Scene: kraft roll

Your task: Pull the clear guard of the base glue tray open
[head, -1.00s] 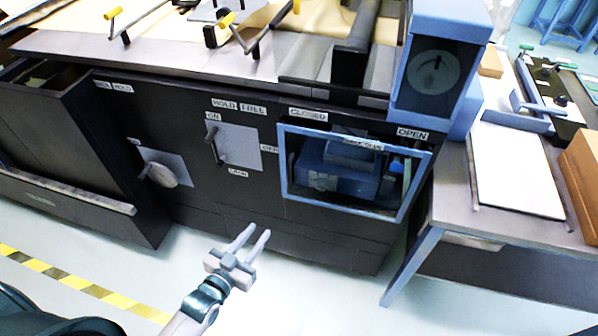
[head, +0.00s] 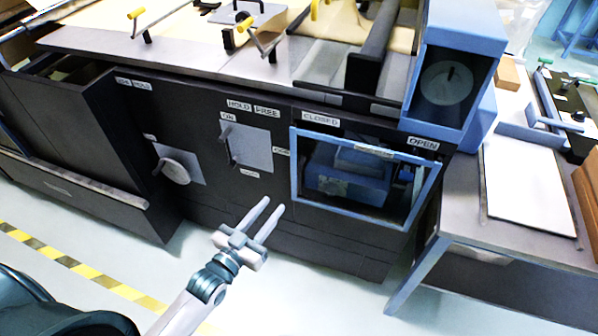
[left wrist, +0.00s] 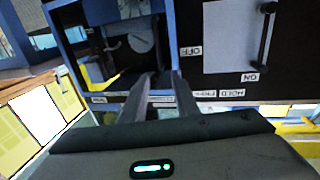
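The clear guard (head: 293,165) is a see-through pane in a blue frame on the dark machine front. It stands below the labels CLOSED (head: 321,119) and OPEN (head: 423,144). Through it I see the blue glue tray unit (head: 345,182). My left gripper (head: 274,203) is open and empty, with a narrow gap between its fingers. In the head view it is left of and below the guard's lower left corner, apparently apart from it. In the left wrist view the fingers (left wrist: 160,85) point toward the blue-framed opening, seen upside down. My right gripper is not in view.
Left of the guard are a metal plate with a dark handle (head: 226,135) and a round knob (head: 177,171). A blue housing (head: 458,60) overhangs the upper right. A side table with a white sheet (head: 525,185) stands at right. The floor below is clear.

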